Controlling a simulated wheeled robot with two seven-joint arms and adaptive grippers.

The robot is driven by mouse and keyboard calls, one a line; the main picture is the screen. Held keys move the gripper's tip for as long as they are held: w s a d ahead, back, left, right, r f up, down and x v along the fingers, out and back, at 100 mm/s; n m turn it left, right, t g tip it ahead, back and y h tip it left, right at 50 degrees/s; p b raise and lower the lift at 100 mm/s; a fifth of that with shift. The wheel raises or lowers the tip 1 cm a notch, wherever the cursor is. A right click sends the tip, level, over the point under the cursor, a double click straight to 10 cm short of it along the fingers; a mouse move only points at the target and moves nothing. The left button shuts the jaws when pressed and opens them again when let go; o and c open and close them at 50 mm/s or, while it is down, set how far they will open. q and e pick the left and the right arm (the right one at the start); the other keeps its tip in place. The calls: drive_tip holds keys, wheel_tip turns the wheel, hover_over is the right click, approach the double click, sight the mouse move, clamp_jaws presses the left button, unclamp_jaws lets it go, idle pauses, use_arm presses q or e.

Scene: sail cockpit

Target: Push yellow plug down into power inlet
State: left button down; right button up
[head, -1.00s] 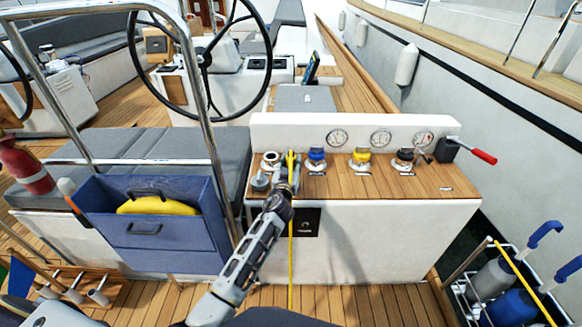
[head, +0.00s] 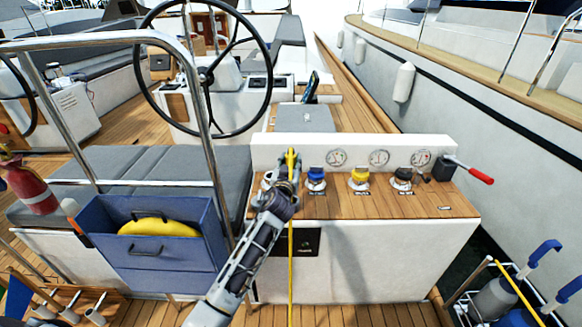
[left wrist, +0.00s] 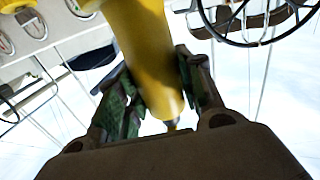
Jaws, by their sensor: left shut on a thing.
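The yellow plug (head: 291,158) is held upright in my left gripper (head: 285,178), above the left end of the console's wooden top. The gripper is shut on the plug. In the left wrist view the yellow plug (left wrist: 150,55) runs between the two fingers (left wrist: 160,95). The yellow cable (head: 290,265) hangs straight down the console front. The metal power inlet (head: 267,177) is mostly hidden behind my gripper and forearm, so I cannot tell how the plug lines up with it. My right gripper is not in view.
Blue (head: 316,178), yellow (head: 360,178) and black (head: 402,177) capped fittings stand to the right on the console top. A red lever (head: 480,176) is at its far right. A blue box (head: 150,240) and steel rail (head: 205,120) are left of my arm.

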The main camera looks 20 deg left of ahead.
sight(290, 157)
use_arm(q)
drive_tip(key=shift+r, duration=0.1)
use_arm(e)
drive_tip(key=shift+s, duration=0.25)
use_arm(q)
drive_tip(key=shift+r+p, duration=1.2)
drive_tip(key=shift+r, duration=0.35)
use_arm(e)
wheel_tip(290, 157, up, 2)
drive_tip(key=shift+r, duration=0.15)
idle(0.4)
